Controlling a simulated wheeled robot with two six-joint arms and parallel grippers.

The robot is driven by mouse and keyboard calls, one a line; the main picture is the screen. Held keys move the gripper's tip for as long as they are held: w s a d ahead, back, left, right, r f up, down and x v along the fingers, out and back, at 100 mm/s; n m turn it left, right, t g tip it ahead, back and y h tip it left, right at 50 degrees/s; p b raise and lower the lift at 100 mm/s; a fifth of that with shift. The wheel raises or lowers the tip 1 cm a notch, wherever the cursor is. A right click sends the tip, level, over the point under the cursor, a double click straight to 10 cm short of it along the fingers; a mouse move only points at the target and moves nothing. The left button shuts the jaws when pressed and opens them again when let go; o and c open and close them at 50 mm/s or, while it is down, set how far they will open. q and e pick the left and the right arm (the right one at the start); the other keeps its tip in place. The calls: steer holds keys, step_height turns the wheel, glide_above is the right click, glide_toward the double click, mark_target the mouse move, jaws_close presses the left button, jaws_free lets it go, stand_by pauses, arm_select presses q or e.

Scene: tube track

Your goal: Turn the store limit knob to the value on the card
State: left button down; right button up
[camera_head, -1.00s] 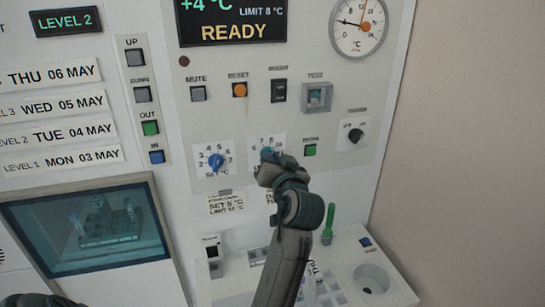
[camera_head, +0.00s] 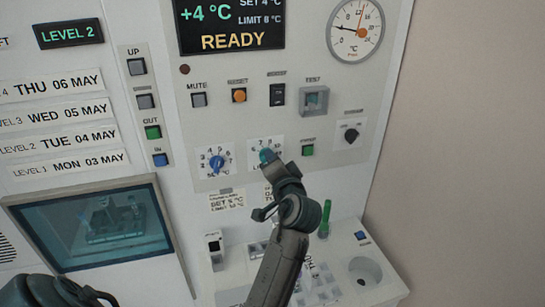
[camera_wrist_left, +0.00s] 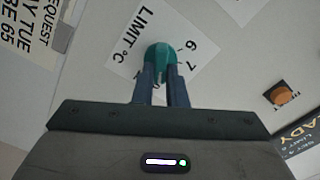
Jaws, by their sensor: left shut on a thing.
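The teal limit knob (camera_head: 267,155) sits on its white scale plate on the right of the two dials. My left gripper (camera_head: 269,161) is shut on it; in the left wrist view its two fingers (camera_wrist_left: 160,88) clasp the knob (camera_wrist_left: 160,57), beside the printed "LIMIT °C". Part of the dial scale is hidden. The display (camera_head: 231,26) reads +4 °C, SET 4 °C, LIMIT 8 °C, READY. The card (camera_head: 227,201) below the dials shows SET and LIMIT lines, with the set value seeming 5 and the limit value too small to read surely. My right gripper is not in view.
A blue set knob (camera_head: 216,162) is just left of the limit knob. A green button (camera_head: 307,150) and a black knob (camera_head: 351,135) are to the right. An orange reset button (camera_head: 239,95) is above. A shelf with a green-handled item (camera_head: 325,218) is below.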

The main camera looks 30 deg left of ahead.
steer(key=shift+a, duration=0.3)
arm_select(q)
steer(key=c, duration=1.5)
jaws_free()
steer(key=shift+o, duration=0.2)
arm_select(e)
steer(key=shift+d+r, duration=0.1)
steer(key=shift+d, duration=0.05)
